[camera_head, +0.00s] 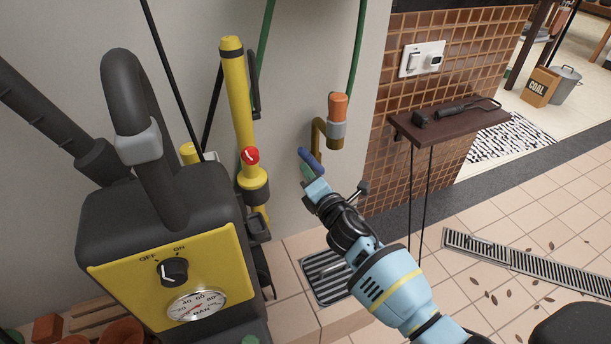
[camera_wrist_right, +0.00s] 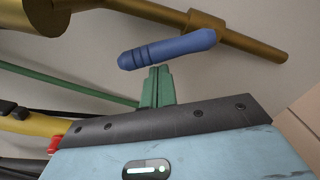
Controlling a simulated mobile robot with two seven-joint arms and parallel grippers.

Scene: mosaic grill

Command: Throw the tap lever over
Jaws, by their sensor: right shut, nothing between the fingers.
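The tap's blue lever (camera_head: 311,161) is at the wall, below and left of the tap's brass pipe (camera_head: 319,135). In the right wrist view the ribbed blue lever (camera_wrist_right: 168,48) lies across the picture, tilted slightly, in front of the brass pipe (camera_wrist_right: 255,41). My right gripper (camera_head: 308,173) is shut and empty, its green fingertips right by the lever. In the right wrist view the shut fingertips (camera_wrist_right: 157,72) end just below the lever's middle; I cannot tell whether they touch it. My left gripper is not in view.
An orange and grey hose connector (camera_head: 338,110) hangs at the tap on a green hose. A yellow and black pressure washer (camera_head: 110,290) stands at left, with a yellow lance (camera_head: 237,90) beside it. A drain grate (camera_head: 325,278) lies below; a small wooden shelf (camera_head: 450,123) is at right.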

